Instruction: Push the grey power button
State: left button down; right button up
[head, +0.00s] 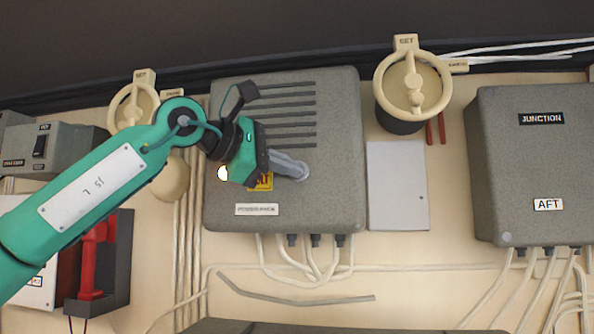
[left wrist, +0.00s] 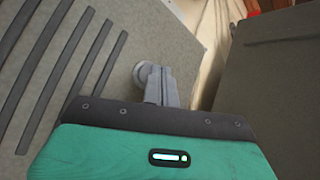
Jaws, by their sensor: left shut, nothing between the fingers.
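The grey power pack box (head: 340,110) is on the wall in the middle of the head view, with slots on its front and a "POWER PACK" label low on it. The round grey power button (head: 304,174) is on its front, right of a yellow label. My left gripper (head: 299,170) is shut and empty, its fingertips at the button and partly covering it. In the left wrist view the button (left wrist: 140,75) shows behind the shut fingertips (left wrist: 158,70). I cannot tell whether they touch it. My right gripper is not in view.
A junction box (head: 530,165) stands out from the wall at the right. A cream handwheel (head: 413,85) is above a flat grey plate (head: 398,185). A red handset (head: 95,260) is at the lower left. Pale cables run below the boxes.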

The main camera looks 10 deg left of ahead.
pick_arm(q)
jog(key=shift+w, duration=0.15)
jog(key=shift+w, duration=0.25)
jog(key=shift+s, duration=0.35)
jog(key=shift+s, duration=0.15)
